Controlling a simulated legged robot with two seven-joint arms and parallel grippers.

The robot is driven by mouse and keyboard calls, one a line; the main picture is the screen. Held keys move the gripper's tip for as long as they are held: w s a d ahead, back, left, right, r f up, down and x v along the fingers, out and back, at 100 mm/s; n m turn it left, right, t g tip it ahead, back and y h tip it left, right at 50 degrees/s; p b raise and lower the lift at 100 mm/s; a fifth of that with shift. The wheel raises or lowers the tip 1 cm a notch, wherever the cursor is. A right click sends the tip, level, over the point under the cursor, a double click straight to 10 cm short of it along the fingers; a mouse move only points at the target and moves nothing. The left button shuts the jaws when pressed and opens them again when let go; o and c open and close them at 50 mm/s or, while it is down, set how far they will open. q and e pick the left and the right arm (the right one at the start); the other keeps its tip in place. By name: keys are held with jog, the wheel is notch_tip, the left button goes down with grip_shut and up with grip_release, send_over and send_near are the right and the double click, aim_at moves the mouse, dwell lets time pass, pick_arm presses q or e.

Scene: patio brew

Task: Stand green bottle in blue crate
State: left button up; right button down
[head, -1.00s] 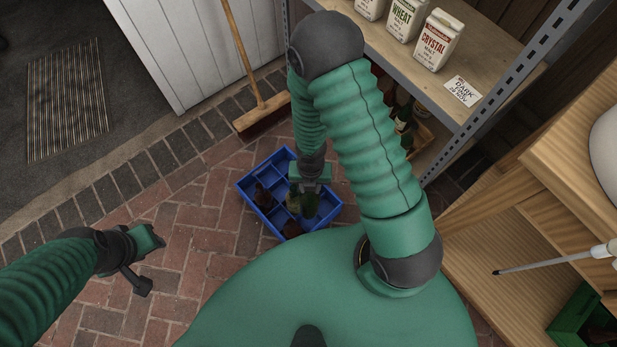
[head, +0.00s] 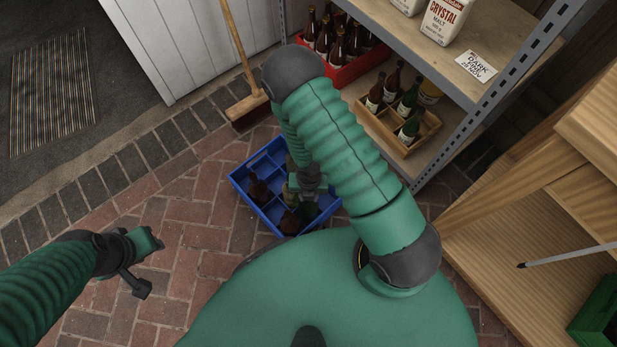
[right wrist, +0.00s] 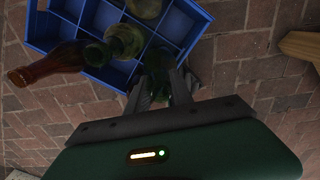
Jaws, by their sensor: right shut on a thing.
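The blue crate (head: 262,213) stands on the brick floor in the middle of the head view; it also shows in the right wrist view (right wrist: 38,30). My right gripper (right wrist: 158,88) is over the crate, shut on a dark green bottle (right wrist: 159,64). The held bottle points down into a compartment at the crate's near right side; whether its base touches the bottom is hidden. A brown bottle (right wrist: 48,62) and paler green bottles (right wrist: 122,42) stand in other compartments. My left gripper (head: 147,264) is open and empty above the floor at left.
A shelf rack at upper right holds a red crate (head: 347,72) of brown bottles and a wooden crate (head: 413,138) with brown and green bottles. A broom (head: 249,110) leans behind the blue crate. A wooden bench (head: 500,245) stands at right. Brick floor left of the crate is clear.

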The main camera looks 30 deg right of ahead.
jog(key=shift+f, duration=0.35)
jog(key=c, duration=1.1)
grip_release()
jog(key=r+m+t+p, duration=0.1)
jog(key=r+m+p, duration=0.1)
jog(key=r+m, duration=0.7)
jog(key=a+r+m+t+p, duration=0.1)
jog(key=r+m+p, duration=0.2)
jog(key=r+m, duration=0.7)
jog(key=r+m+p, duration=0.2)
jog(key=r+m, duration=0.7)
jog(key=r, duration=0.7)
jog(key=shift+w+a+r+m+t, duration=0.2)
jog(key=shift+a+m+t, duration=0.1)
jog(key=shift+m+t, duration=0.1)
